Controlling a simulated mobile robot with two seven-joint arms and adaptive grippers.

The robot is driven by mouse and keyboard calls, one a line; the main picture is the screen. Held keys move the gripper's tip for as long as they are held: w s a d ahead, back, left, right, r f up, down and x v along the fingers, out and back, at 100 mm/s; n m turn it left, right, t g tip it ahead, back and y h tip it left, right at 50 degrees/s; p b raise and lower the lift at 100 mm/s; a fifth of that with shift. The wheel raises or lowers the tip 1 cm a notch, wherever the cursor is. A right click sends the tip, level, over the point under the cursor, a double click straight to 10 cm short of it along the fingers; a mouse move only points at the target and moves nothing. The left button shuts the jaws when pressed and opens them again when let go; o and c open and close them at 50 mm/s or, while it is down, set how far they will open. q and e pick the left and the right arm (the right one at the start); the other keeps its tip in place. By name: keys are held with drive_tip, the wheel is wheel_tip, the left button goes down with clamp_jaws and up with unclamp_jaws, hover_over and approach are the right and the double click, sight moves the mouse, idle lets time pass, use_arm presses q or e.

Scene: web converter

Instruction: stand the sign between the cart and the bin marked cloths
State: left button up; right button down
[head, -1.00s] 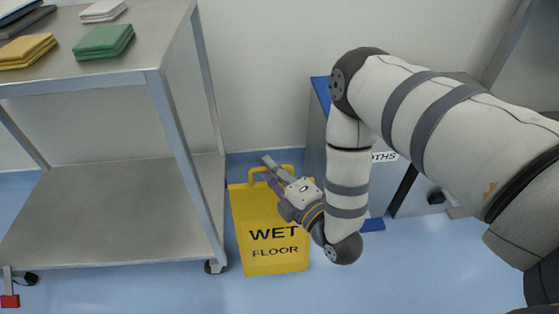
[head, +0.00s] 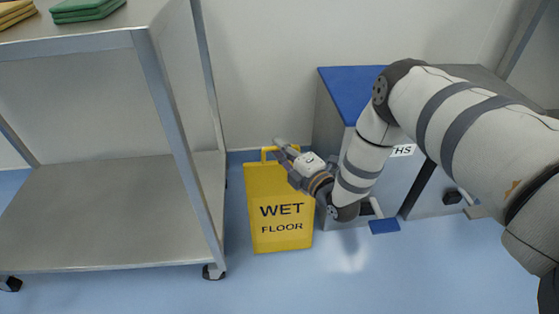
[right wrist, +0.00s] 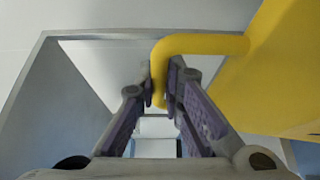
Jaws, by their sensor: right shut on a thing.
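The yellow wet floor sign (head: 281,232) is upright between the steel cart (head: 110,215) on the left and the blue-lidded bin (head: 350,95) on the right. The bin's label ends in "THS"; my arm hides the rest. My right gripper (head: 283,150) is at the top of the sign. In the right wrist view, its fingers (right wrist: 167,85) are shut on the sign's yellow handle (right wrist: 205,44). I cannot tell whether the sign's foot touches the floor. My left gripper is out of view.
Folded green cloths (head: 85,10) and yellow cloths (head: 15,12) lie on the cart's top. A blue pedal (head: 384,226) sticks out at the bin's foot. A second grey bin stands farther right. The blue floor in front is clear.

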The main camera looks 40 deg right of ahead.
drive_tip(key=f+b, duration=0.1)
drive_tip(key=f, duration=0.1)
drive_tip(key=f+b, duration=0.1)
drive_tip(key=shift+w+d+f, duration=0.2)
drive_tip(key=shift+f, duration=0.2)
drive_tip(key=shift+r, duration=0.15)
drive_tip(key=c, duration=2)
unclamp_jaws()
drive_tip(key=shift+f, duration=0.2)
drive_tip(key=shift+c, duration=0.2)
drive_tip(key=o, duration=0.3)
drive_tip(key=shift+o, duration=0.2)
